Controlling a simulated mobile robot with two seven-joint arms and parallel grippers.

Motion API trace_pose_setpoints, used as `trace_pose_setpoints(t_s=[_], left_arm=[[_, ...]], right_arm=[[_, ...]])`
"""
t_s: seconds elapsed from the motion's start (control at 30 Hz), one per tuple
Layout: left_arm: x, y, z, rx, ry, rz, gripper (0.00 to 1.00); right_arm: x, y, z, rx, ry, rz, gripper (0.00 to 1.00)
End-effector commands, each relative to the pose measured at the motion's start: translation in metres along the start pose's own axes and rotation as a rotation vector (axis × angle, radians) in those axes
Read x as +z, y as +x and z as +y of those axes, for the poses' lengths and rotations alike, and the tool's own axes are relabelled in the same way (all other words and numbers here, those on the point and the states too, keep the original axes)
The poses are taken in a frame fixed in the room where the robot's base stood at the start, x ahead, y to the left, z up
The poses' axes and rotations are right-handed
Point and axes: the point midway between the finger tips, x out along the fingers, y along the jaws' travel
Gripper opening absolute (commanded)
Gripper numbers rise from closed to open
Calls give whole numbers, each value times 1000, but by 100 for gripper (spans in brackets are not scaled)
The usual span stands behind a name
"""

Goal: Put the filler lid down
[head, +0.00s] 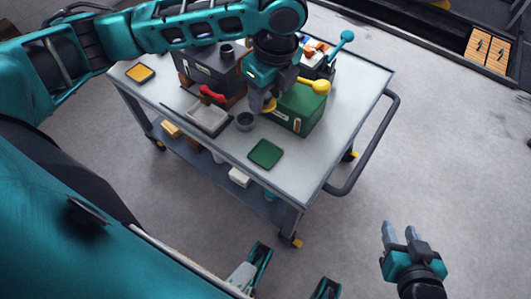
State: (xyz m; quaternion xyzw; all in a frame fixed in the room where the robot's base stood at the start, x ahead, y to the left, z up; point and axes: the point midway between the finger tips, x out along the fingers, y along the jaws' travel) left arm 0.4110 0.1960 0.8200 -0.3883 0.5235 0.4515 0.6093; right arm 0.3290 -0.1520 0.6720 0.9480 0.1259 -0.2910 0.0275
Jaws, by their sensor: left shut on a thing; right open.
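My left gripper (262,105) points down over the cart's top, just left of a green box. It is shut on a small brass-yellow piece (269,104), which looks like the filler lid; the fingers hide much of it. I cannot tell whether the piece touches anything below. A small dark grey cup (245,121) stands just below and left of the gripper. My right gripper (400,232) is open and empty over the floor, off the cart at the lower right.
The grey cart (335,130) carries a green box (298,108), a yellow-knobbed lever (320,87), a teal-knobbed lever (343,41), a shallow tray (208,118), a green mat (265,153) and a yellow pad (140,73). The cart's front right corner is bare.

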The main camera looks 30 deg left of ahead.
Motion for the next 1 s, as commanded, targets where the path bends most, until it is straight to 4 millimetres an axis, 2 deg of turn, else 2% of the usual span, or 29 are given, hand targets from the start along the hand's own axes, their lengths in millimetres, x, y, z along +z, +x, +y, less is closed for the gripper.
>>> trace_pose_setpoints(t_s=[0.13,0.27,0.33,0.47,0.7,0.8,1.0], left_arm=[[1,2,-1,-25,159,0,19],[2,1,-1,-34,228,1,19],[1,7,-1,-34,244,1,19],[-3,34,0,-32,248,1,19],[-13,100,0,-33,247,1,19],[-17,121,0,-33,247,1,19],[-20,140,-1,-37,246,1,19]], right_arm=[[2,6,-1,-5,-1,7,43],[2,6,-2,-7,0,8,43],[4,8,-2,-7,1,8,43],[12,13,-2,-7,2,8,43],[33,26,-2,-7,5,7,43],[40,30,-2,-7,8,5,43],[45,33,-2,-7,11,3,43]])
